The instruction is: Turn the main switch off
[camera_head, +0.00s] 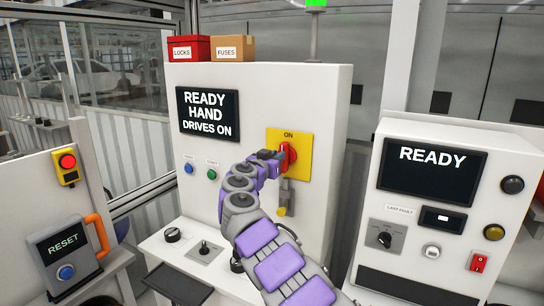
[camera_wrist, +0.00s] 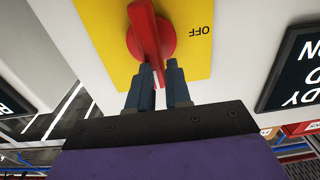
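The main switch is a red rotary handle (camera_head: 288,156) on a yellow plate (camera_head: 304,142) on the middle cabinet. The plate reads ON at its top. In the wrist view, which is upside down, the red handle (camera_wrist: 150,32) sits on the yellow plate (camera_wrist: 100,40), with an OFF label beside it. The handle's end points toward my gripper (camera_wrist: 160,75), on the ON side. My gripper also shows in the head view (camera_head: 278,156), at the handle. Its two fingers straddle the handle end, with a slim gap toward the right finger. The ON label is hidden in the wrist view.
A padlock-like item (camera_head: 285,198) hangs below the switch. The cabinet screen (camera_head: 208,114) reads READY, HAND, DRIVES ON. A READY panel (camera_head: 432,172) stands at right, a RESET box (camera_head: 65,250) at left. LOCKS (camera_head: 189,48) and FUSES (camera_head: 233,48) boxes sit on top.

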